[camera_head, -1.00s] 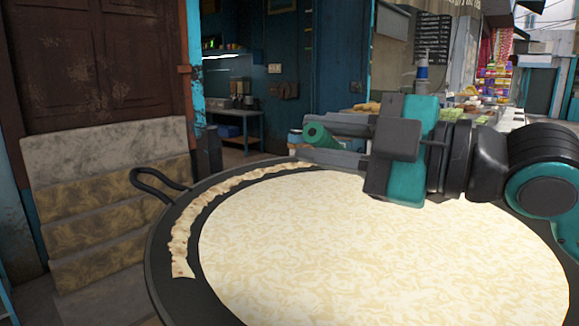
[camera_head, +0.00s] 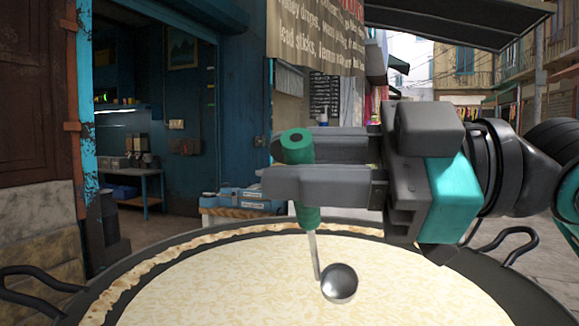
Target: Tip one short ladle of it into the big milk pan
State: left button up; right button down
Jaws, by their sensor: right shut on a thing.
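The big milk pan (camera_head: 520,289) is a wide dark pan with loop handles at left and right. It is filled with pale, cream-patterned milk (camera_head: 220,282), with a browned crust along its rim. My right gripper (camera_head: 300,168) is shut on the green grip of a ladle (camera_head: 339,283). The ladle hangs nearly upright, its thin metal stem pointing down and its shiny round bowl over the milk. I cannot tell whether the bowl touches the surface or what it holds. My left gripper is not in view.
A loop handle (camera_head: 40,290) sticks out at the pan's left and another (camera_head: 505,243) at its right. Behind the pan is a counter with a blue item (camera_head: 240,198) on it. A blue doorway and a street lie beyond.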

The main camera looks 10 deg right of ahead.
pick_arm(q)
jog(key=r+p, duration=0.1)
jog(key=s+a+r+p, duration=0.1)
jog(key=p, duration=0.1)
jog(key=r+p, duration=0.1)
jog(key=p, duration=0.1)
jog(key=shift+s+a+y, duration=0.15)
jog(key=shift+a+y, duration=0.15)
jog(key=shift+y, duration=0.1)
pick_arm(e)
jog(key=w+d+r+m, duration=0.1)
jog(key=w+d+m, duration=0.1)
jog(key=w+m, duration=0.2)
jog(key=w+d+r+m, duration=0.2)
jog(key=w+d+m, duration=0.1)
jog(key=w, duration=0.5)
jog(key=shift+w+d+r+m, duration=0.2)
jog(key=shift+r+m, duration=0.05)
jog(key=shift+m, duration=0.25)
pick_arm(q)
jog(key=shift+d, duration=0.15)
